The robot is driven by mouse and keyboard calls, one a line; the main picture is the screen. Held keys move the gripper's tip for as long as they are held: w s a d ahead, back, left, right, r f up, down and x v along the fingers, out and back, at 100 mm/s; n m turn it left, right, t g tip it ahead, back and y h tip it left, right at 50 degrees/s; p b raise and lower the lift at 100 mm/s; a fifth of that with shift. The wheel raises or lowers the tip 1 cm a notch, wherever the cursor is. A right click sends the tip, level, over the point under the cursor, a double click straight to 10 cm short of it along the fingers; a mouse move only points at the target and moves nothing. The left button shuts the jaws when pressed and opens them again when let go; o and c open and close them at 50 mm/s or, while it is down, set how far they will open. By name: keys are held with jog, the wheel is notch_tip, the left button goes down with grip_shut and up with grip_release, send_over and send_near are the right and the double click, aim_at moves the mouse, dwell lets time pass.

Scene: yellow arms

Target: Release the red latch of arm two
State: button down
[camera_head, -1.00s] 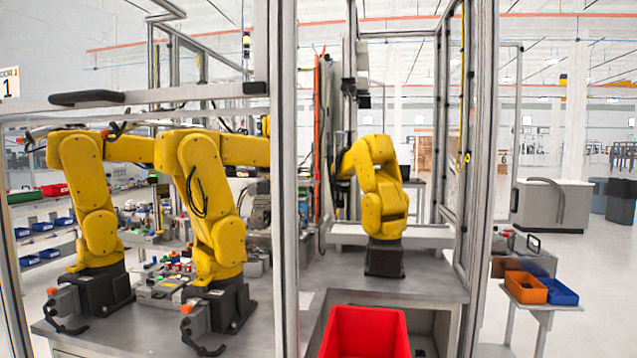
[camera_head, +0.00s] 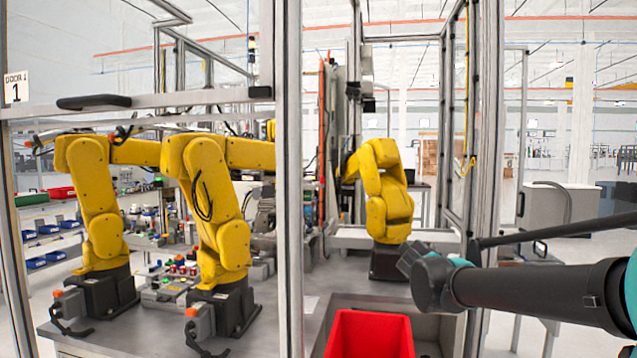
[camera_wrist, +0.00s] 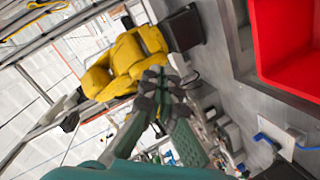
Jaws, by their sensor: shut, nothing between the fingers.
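In the head view, two yellow arms stand at the left, the nearer one (camera_head: 217,215) and the farther one (camera_head: 95,210). A third yellow arm (camera_head: 385,205) stands beyond the middle post. A small orange-red piece sits on a grey block by the nearer arm's base (camera_head: 190,312), and another by the farther arm's base (camera_head: 57,293). No number shows on the arms, so I cannot tell which is arm two. My gripper (camera_wrist: 163,88) is shut and empty in the wrist view. A yellow arm (camera_wrist: 125,62) shows beyond it, apart as far as I can tell.
A red bin (camera_head: 368,335) stands in front of the third arm; it also shows in the wrist view (camera_wrist: 290,45). A metal post (camera_head: 288,180) and a horizontal rail (camera_head: 190,97) frame the cell. A sign (camera_head: 16,87) reads door 1. My dark arm fills the lower right.

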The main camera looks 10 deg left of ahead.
jog(key=w+a+r+n+t+y, duration=0.1)
jog(key=w+a+r+n+y, duration=0.2)
jog(key=a+r, duration=0.45)
jog(key=w+a+r+n+t+y, duration=0.1)
jog(key=a+r+n+y, duration=0.4)
jog(key=a, duration=0.3)
jog(key=n+g+y, duration=0.2)
jog(key=n+y, duration=0.2)
jog(key=n, duration=0.3)
send_near(322, 181)
jog(key=s+a, duration=0.3)
jog(key=a, duration=0.2)
jog(key=shift+r, duration=0.35)
jog(key=x, duration=1)
jog(key=shift+w+d+f, duration=0.1)
jog(key=shift+w+d, duration=0.15)
jog(key=shift+d, duration=0.8)
jog(key=shift+w+d+f, duration=0.1)
jog(key=shift+w+d, duration=0.15)
jog(key=shift+d, duration=0.75)
